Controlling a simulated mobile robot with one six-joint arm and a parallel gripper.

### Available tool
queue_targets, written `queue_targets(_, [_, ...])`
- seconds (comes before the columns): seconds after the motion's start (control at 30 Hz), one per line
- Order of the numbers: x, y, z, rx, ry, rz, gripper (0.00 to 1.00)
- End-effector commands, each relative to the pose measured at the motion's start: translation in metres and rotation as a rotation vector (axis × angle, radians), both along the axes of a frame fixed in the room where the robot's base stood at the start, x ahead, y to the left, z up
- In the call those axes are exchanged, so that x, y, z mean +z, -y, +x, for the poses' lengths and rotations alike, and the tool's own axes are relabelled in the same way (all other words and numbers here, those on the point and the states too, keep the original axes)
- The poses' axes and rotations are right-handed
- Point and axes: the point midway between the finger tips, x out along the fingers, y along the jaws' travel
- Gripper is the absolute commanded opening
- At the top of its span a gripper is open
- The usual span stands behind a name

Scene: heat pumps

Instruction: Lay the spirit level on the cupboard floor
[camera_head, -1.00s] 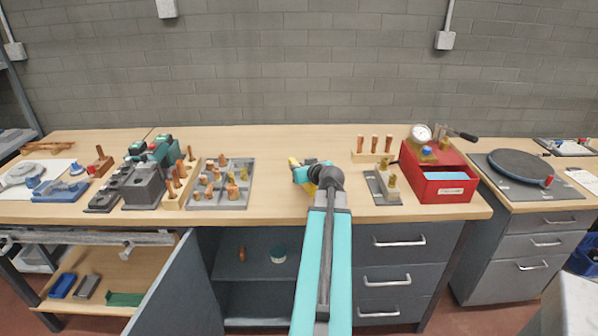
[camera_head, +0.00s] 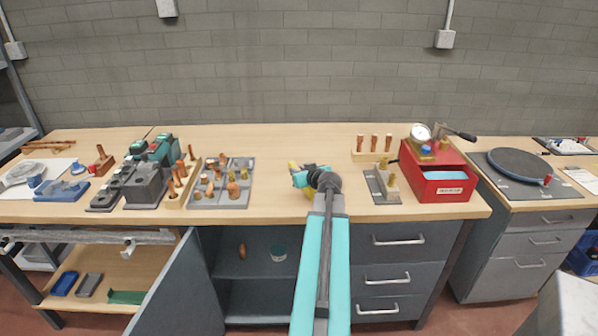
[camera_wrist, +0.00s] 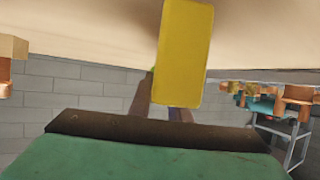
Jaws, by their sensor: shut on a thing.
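The yellow spirit level (camera_head: 293,165) is in my gripper (camera_head: 306,178), above the bench top near its front edge. In the head view the gripper and wrist cover much of it. In the wrist view a plain yellow face of the level (camera_wrist: 184,55) fills the upper middle, and the fingertips are mostly hidden behind it. The grey cupboard below the bench is open, its door (camera_head: 168,292) swung out to the left. Inside, a shelf (camera_head: 240,268) carries a small copper piece (camera_head: 242,251) and a teal-topped tin (camera_head: 278,253). The cupboard's lower floor (camera_head: 262,317) shows partly; my arm hides its right side.
A grey tray (camera_head: 238,204) of copper fittings stands left of my gripper. A small block with brass parts (camera_head: 380,187) and a red box (camera_head: 437,188) stand to the right. Drawers (camera_head: 398,279) flank the cupboard's right side. The bench's middle back is clear.

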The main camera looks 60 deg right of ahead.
Motion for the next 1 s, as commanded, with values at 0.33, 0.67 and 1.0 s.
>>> queue_targets(0.33, [-0.0070, 0.0002, -0.0002, -0.001, 0.001, -0.001, 0.00])
queue_targets(0.67, [-0.0101, 0.0003, -0.0003, -0.001, 0.001, -0.001, 0.00])
queue_targets(1.0, [-0.0098, 0.0003, -0.0003, -0.001, 0.000, 0.000, 0.36])
